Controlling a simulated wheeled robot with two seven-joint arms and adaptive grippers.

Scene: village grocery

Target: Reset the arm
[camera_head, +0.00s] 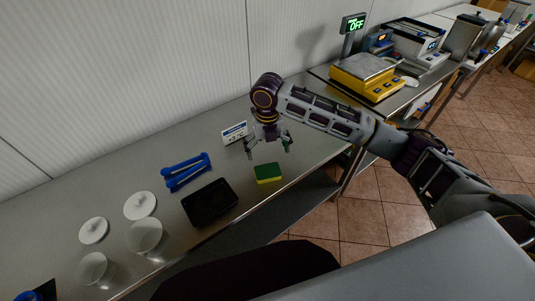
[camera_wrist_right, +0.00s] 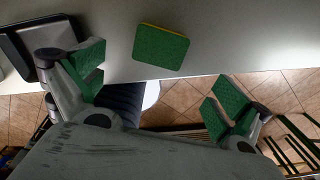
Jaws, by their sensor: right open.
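My right arm comes in from the right in the head view. Its gripper (camera_head: 267,147) hangs over the steel counter (camera_head: 80,190), above and behind a green and yellow sponge (camera_head: 268,173). In the right wrist view the right gripper (camera_wrist_right: 160,95) is open, with its green-padded fingers wide apart and nothing between them. The sponge (camera_wrist_right: 160,47) lies flat on the counter beyond the fingers, apart from them. My left gripper is not in view.
A black tray (camera_head: 210,203), a blue folded tool (camera_head: 186,172) and a small sign (camera_head: 235,132) are on the counter. White lids (camera_head: 140,205) and clear bowls (camera_head: 145,236) stand at the left. A yellow scale (camera_head: 366,77) stands at the back right.

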